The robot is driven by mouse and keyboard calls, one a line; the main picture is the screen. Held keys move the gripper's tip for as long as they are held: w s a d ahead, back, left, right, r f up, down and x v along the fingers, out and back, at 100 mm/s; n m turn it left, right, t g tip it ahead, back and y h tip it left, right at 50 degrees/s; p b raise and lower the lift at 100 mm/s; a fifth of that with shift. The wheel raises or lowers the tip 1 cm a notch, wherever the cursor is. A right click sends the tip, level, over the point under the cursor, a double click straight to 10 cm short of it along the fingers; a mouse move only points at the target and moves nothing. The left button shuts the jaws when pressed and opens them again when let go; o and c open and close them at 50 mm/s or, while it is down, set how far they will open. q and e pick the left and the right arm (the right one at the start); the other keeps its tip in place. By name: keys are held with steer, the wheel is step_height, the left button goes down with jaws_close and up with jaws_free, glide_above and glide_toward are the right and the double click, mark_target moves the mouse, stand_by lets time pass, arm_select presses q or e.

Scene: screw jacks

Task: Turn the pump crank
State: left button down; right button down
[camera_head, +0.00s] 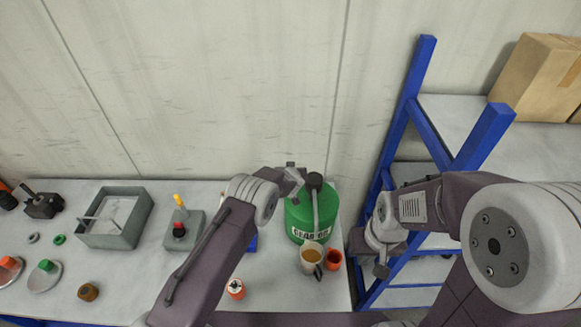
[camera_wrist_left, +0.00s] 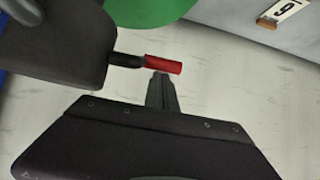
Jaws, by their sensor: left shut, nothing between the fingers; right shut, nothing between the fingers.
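The green canister (camera_head: 300,218) with a white label and a black top stands at the right of the table. Its edge also shows at the top of the left wrist view (camera_wrist_left: 150,8). In that view a short red grip (camera_wrist_left: 162,65) on a black rod, seemingly the crank handle, sticks out from a large dark body at the upper left. My left gripper (camera_head: 293,172) is shut and empty by the canister's top. Its fingertips (camera_wrist_left: 161,78) appear just below the red grip; contact cannot be told. My right gripper (camera_head: 382,268) is shut and empty, right of the canister.
A grey tray (camera_head: 143,218), a yellow-handled device (camera_head: 180,228) and small parts lie left. A blue-framed shelf (camera_head: 420,112) with a cardboard box (camera_head: 535,78) stands right.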

arm_select(q)
steer(key=b+v, duration=0.4)
steer(key=v, duration=0.5)
stand_by(1.1)
